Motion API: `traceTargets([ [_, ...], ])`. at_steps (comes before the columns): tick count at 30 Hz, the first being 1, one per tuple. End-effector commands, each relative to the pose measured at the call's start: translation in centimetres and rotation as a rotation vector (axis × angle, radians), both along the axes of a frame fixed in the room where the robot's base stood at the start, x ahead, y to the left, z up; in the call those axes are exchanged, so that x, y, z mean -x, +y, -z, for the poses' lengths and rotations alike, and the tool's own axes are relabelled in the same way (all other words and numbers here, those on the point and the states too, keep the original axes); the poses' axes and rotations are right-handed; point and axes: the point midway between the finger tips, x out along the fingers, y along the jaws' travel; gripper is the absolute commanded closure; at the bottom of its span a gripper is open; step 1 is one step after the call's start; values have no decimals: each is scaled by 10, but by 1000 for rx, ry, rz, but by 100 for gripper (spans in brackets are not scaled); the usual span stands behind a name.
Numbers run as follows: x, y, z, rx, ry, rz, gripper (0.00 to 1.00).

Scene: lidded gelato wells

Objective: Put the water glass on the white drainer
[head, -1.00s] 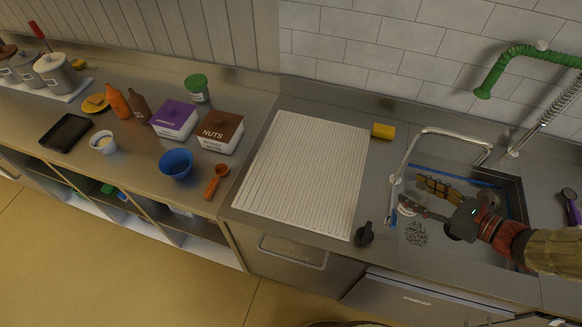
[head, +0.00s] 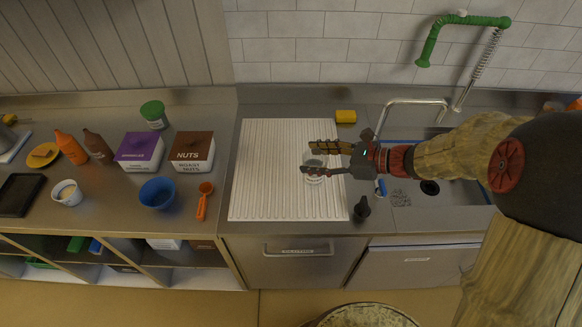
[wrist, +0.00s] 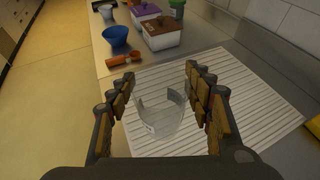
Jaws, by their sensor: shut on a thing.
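The clear water glass (head: 315,170) is between the two fingers of my gripper (head: 308,158) in the head view, over the right part of the white drainer (head: 265,180). In the wrist view the glass (wrist: 162,115) stands about upright between the fingers of my gripper (wrist: 160,75), with the ribbed drainer (wrist: 250,100) behind and below it. My gripper is shut on the glass. The frames do not clearly show whether the glass's base touches the drainer.
A dark knob-like item (head: 362,208) stands at the drainer's right front. A yellow sponge (head: 346,116) lies behind. The sink (head: 440,215) is at right, partly hidden by my arm. An orange scoop (head: 204,200) and blue bowl (head: 157,193) are left. Most of the drainer is bare.

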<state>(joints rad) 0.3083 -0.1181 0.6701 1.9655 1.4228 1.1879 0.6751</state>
Motion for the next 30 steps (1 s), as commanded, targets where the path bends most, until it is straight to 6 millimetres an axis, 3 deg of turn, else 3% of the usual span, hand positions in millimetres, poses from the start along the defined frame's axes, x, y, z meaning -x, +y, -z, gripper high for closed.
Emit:
traceTargets([
  [4, -24, 25, 18, 0, 1, -4, 100],
  [12, -47, 45, 58, -2, 1, -1, 100],
  [19, -55, 51, 68, -1, 0, 0, 100],
  [26, -58, 54, 100, -1, 1, 2, 100],
  [30, -58, 54, 103, -1, -1, 1, 100],
])
